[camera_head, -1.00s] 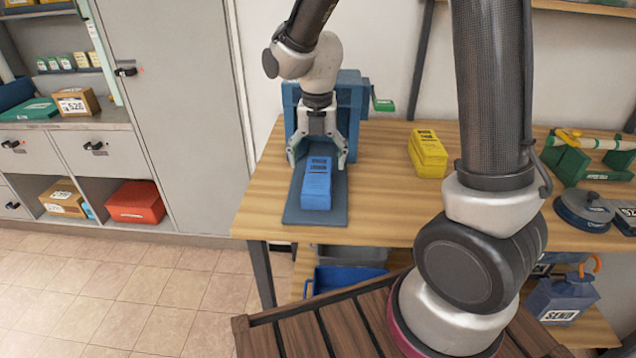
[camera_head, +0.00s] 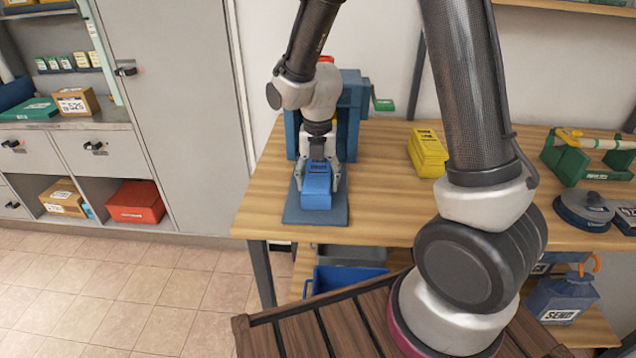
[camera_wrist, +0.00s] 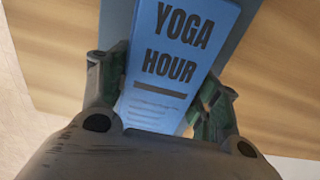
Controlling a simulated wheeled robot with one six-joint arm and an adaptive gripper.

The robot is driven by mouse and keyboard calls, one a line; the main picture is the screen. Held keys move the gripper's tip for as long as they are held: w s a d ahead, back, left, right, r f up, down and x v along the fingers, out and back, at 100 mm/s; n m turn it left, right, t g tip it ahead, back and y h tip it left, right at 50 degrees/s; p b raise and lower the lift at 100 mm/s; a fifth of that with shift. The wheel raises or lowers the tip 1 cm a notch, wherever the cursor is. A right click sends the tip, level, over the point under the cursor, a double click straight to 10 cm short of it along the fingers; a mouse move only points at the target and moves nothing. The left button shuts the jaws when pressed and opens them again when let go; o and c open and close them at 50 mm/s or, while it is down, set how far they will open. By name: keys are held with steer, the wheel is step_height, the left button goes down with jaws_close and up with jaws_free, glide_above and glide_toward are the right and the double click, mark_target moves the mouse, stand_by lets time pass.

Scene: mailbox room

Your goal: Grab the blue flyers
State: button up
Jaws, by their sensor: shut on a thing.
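The blue flyers (camera_head: 317,190) form a stack on a dark blue-grey base plate (camera_head: 301,215) on the wooden table. In the wrist view the top flyer (camera_wrist: 165,100) reads "YOGA HOUR". My gripper (camera_head: 318,182) comes down from above and is shut on the stack, one finger on each long side. In the wrist view its fingers (camera_wrist: 160,90) flank the stack left and right. The stack's far end is partly hidden by my gripper in the head view.
A blue machine (camera_head: 352,110) stands right behind the stack. Table between the plate and yellow stack is clear.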

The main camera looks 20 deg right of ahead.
steer(key=shift+r, duration=0.1)
steer(key=shift+c, duration=0.7)
